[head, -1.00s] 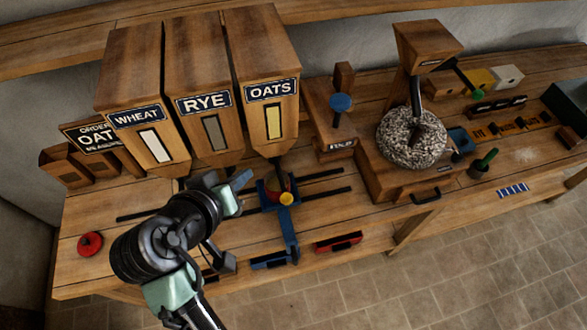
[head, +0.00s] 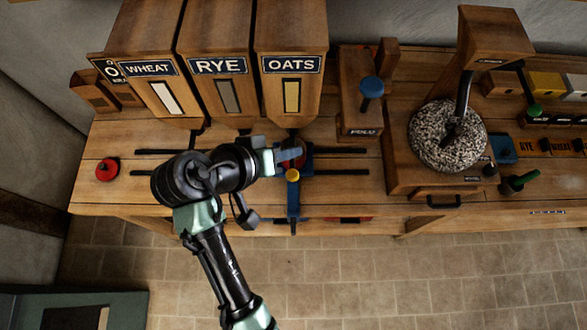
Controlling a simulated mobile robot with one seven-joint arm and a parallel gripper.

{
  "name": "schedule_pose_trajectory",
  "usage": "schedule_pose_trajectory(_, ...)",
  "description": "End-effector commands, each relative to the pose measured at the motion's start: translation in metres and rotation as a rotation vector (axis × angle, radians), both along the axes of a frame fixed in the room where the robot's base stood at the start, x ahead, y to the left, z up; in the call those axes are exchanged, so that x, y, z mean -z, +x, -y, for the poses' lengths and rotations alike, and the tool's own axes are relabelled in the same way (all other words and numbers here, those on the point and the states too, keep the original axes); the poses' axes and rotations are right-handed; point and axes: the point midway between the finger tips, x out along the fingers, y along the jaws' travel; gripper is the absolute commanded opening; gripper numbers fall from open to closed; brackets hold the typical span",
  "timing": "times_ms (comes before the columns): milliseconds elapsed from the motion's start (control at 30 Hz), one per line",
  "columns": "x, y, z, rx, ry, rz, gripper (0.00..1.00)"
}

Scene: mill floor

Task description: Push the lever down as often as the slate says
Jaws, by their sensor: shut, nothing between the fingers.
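The slate (head: 110,69) stands at the far left behind the WHEAT hopper (head: 150,69); only part of its lettering shows, and I cannot read a number on it. A blue carriage (head: 293,200) with a yellow knob (head: 292,175) sits below the OATS hopper (head: 292,66). A blue-knobbed handle (head: 371,87) stands on a wooden box to its right. I cannot tell for certain which of these is the lever. My gripper (head: 289,156) is shut and empty, over the carriage just behind the yellow knob.
The RYE hopper (head: 217,67) stands between the other two. A red knob (head: 107,170) is on the left bench top. Dark rails run along the bench. A millstone (head: 448,136), a green-handled item (head: 519,183) and small boxes are to the right. The tiled floor in front is clear.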

Motion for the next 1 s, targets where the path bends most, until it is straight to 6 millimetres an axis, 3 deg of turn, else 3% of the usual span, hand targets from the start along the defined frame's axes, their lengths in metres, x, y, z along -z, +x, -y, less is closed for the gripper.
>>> schedule_pose_trajectory(600, 0.076, 0.0, 0.0, -0.001, 0.001, 0.0, 0.0)
schedule_pose_trajectory(1000, 0.081, 0.0, 0.0, -0.001, 0.0, 0.001, 0.0)
